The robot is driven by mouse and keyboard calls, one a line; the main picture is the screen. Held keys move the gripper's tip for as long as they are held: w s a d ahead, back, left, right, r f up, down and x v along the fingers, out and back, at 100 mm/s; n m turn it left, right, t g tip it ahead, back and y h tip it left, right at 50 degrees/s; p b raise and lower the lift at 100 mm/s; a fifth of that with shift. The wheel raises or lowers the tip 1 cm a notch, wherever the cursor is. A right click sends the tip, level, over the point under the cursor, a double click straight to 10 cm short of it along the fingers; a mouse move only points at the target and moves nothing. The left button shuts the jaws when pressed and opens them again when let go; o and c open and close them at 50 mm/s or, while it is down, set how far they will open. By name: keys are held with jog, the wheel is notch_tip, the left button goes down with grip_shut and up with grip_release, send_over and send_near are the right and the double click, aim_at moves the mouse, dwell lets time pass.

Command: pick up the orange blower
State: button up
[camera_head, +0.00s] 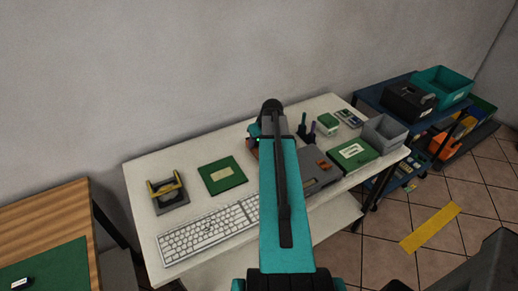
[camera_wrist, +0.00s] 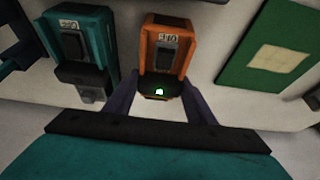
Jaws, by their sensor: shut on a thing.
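The orange blower (camera_wrist: 178,51) is in the upper middle of the wrist view, a boxy orange body with a dark panel, a white label and a small green light at its near end. My gripper (camera_wrist: 161,93) has one dark finger on each side of the blower's near end and is shut on it. Whether the blower is touching the surface below cannot be told. In the head view my teal arm hides the gripper and most of the blower.
A similar teal device (camera_wrist: 74,45) stands close left of the blower in the wrist view. A green board (camera_wrist: 239,68) lies to its right. On the white table (camera_head: 150,180) are a keyboard (camera_head: 205,232), a yellow-handled item (camera_head: 166,190) and a grey bin (camera_head: 385,132).

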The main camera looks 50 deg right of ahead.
jog(key=shift+r, duration=0.2)
jog(key=shift+r+b, duration=1.5)
jog(key=shift+r, duration=3.35)
